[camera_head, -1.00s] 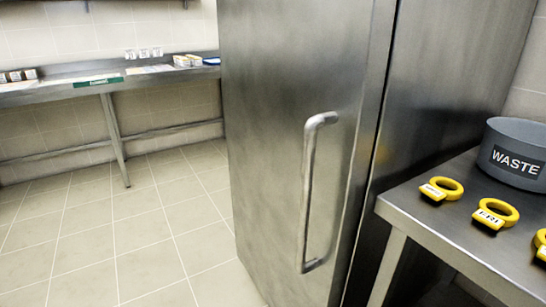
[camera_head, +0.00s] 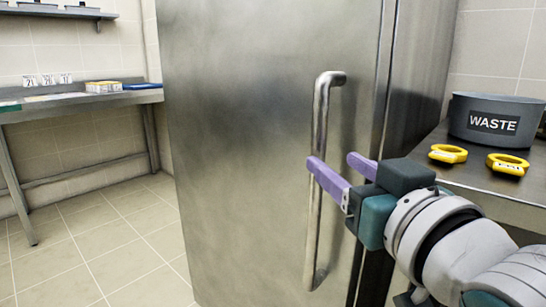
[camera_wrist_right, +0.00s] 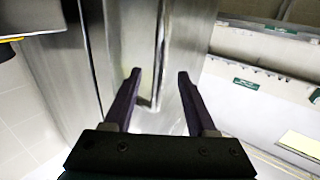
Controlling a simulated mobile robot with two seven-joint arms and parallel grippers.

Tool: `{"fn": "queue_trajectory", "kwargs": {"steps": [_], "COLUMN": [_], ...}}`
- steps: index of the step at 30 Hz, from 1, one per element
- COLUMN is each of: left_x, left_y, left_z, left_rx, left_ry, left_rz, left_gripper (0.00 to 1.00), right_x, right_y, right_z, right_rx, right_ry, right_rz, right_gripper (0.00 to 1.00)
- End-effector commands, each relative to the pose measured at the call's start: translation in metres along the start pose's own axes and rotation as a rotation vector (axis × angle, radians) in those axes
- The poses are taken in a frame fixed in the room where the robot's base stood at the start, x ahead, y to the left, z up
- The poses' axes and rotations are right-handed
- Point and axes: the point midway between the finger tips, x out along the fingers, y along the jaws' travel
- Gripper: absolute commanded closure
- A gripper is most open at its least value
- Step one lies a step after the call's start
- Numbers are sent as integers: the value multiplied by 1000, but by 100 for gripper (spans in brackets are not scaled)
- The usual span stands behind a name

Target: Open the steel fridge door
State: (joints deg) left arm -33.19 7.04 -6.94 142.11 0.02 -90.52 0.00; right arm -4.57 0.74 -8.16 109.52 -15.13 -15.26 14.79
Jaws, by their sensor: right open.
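The steel fridge door (camera_head: 240,130) fills the middle of the head view and looks shut. Its long vertical bar handle (camera_head: 321,110) is near the door's right edge. My right gripper (camera_head: 335,161) is open, with purple fingers pointing at the door at mid-handle height. One finger crosses in front of the bar and the other is to its right. In the right wrist view, the bar (camera_wrist_right: 158,55) shows between the two spread fingers (camera_wrist_right: 156,76). Whether they touch it, I cannot tell. My left gripper is out of view.
A steel table (camera_head: 480,186) to the right of the fridge holds a grey WASTE bin (camera_head: 493,122) and yellow ring-shaped items (camera_head: 448,153), close to my right arm. A steel counter (camera_head: 140,96) stands at the back left. The tiled floor left of the fridge is clear.

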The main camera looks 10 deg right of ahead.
Motion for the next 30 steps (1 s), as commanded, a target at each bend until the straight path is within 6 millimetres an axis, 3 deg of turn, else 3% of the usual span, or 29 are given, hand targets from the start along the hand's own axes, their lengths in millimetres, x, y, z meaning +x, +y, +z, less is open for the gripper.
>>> {"fn": "queue_trajectory", "kwargs": {"steps": [9, 15, 23, 30], "left_x": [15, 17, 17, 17], "left_y": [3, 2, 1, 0], "left_z": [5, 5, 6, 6], "left_rx": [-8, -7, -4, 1], "left_ry": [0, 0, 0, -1], "left_rz": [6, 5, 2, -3], "left_gripper": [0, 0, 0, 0], "right_x": [52, 65, 65, 65], "right_y": [0, 0, 0, 0], "right_z": [2, 1, 1, 1], "right_rx": [-1, 0, 0, -1], "right_ry": [0, -2, -3, -3], "right_rz": [-1, -1, 0, 0], "right_gripper": [43, 43, 43, 69]}}
